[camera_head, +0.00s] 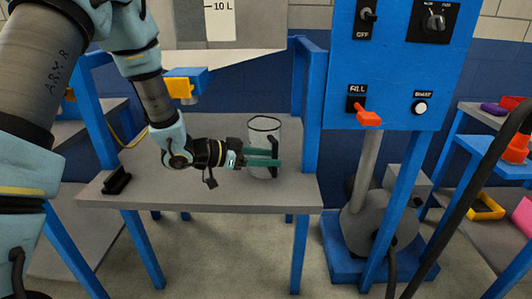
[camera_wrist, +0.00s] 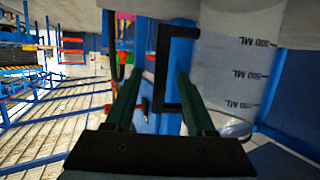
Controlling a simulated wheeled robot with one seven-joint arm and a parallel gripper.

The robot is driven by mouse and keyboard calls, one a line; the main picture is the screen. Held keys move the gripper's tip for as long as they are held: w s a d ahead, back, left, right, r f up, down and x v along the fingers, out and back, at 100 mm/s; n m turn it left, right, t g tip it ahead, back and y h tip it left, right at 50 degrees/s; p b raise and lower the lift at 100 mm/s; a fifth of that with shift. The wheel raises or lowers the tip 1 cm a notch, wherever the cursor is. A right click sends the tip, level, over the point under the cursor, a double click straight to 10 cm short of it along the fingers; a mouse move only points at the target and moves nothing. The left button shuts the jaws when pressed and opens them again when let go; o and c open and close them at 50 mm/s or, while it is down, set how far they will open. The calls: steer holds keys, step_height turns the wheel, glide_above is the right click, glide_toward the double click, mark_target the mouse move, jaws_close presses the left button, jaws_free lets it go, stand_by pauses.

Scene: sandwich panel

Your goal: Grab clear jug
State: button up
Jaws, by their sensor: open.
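The clear jug (camera_head: 262,130) stands upright on the grey table, with a dark rim and a black handle (camera_head: 274,146). My gripper (camera_head: 279,158) comes in from the left, its two green fingers level with the handle and overlapping the jug's front in the head view. In the wrist view the jug (camera_wrist: 225,75) is at the right with volume marks. Its black handle (camera_wrist: 163,70) appears in the gap between the open fingers (camera_wrist: 158,75). I cannot tell whether the fingers touch the handle or how deep it sits between them.
The grey table (camera_head: 225,195) has blue posts. A black item (camera_head: 117,180) lies at its left front. A yellow and blue fitting (camera_head: 183,86) hangs above the back. A blue panel (camera_head: 385,75) with a red lever (camera_head: 368,116) stands right, above a grey machine (camera_head: 380,225).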

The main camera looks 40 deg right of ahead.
steer(key=shift+x, duration=1.35)
steer(key=shift+c, duration=0.3)
jaws_close()
